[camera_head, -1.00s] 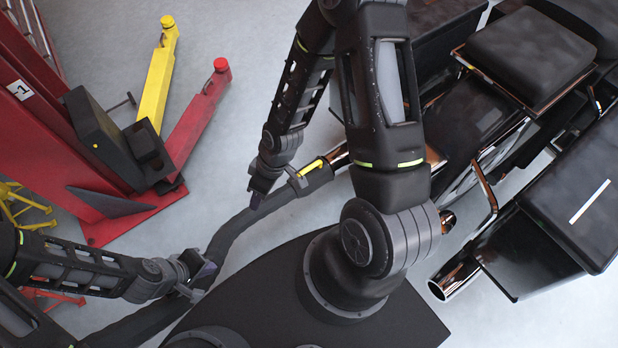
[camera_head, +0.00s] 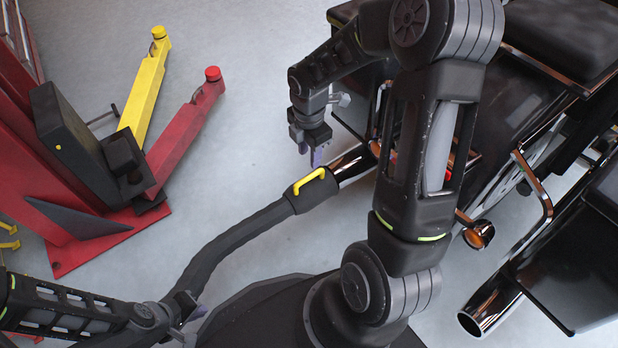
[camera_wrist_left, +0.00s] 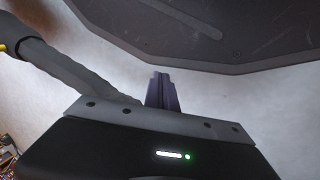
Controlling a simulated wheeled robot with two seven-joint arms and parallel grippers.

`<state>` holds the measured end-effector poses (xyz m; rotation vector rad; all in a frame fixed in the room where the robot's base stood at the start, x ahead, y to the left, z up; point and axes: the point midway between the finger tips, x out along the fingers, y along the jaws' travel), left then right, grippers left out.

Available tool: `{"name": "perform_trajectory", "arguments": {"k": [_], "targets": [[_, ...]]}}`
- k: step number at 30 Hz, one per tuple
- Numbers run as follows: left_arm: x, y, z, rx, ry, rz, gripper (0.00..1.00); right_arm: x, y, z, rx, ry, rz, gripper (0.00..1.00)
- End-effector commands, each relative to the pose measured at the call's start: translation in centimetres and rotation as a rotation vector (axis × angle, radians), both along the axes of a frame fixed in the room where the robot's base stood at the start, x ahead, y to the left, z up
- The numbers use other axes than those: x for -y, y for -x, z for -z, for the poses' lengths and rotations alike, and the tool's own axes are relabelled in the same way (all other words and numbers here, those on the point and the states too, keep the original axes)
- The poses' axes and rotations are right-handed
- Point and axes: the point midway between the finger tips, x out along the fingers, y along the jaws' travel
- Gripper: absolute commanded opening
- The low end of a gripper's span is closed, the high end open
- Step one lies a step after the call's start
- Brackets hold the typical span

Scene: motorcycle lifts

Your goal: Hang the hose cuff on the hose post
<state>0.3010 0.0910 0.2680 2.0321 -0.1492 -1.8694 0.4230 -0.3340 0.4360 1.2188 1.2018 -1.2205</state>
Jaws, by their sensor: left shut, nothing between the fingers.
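The hose cuff (camera_head: 311,190) is a thick dark sleeve with a yellow handle (camera_head: 309,181) at the end of a black hose (camera_head: 232,238). It sits at the end of a chrome exhaust pipe (camera_head: 352,166); whether it still surrounds the tip is unclear. My right gripper (camera_head: 310,155) points down just beyond the handle, its fingers apart and empty. My left gripper (camera_head: 186,309) is beside the hose, lower left. In the left wrist view its fingers (camera_wrist_left: 161,90) are shut and empty, and the hose (camera_wrist_left: 75,75) runs to their left. I cannot identify a hose post.
A red lift post (camera_head: 25,150) with a yellow arm (camera_head: 145,90) and a red arm (camera_head: 187,132) stands at left. A dark motorcycle with chrome pipes (camera_head: 490,303) fills the right. Grey floor (camera_head: 255,95) between them is clear.

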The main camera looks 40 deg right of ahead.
Motion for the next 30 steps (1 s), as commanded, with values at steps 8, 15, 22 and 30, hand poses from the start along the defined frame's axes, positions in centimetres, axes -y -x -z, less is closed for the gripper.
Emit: {"name": "perform_trajectory", "arguments": {"k": [8,15,22,30], "targets": [[0.0,-0.2,1.7,0.005,-0.001,-0.003,0.00,-0.1,0.0,1.7,-0.001,-0.001,0.001,0.36],[0.1,-0.7,5.1,0.018,-0.003,-0.009,0.00,-0.1,0.0,5.0,0.000,-0.001,0.001,0.36],[0.0,-1.3,8.0,0.029,-0.003,-0.017,0.00,-0.1,0.0,8.1,-0.001,-0.001,0.001,0.36],[0.0,-1.4,8.3,0.029,-0.001,-0.017,0.00,-0.1,0.0,9.9,0.000,-0.001,0.001,0.36]]}}
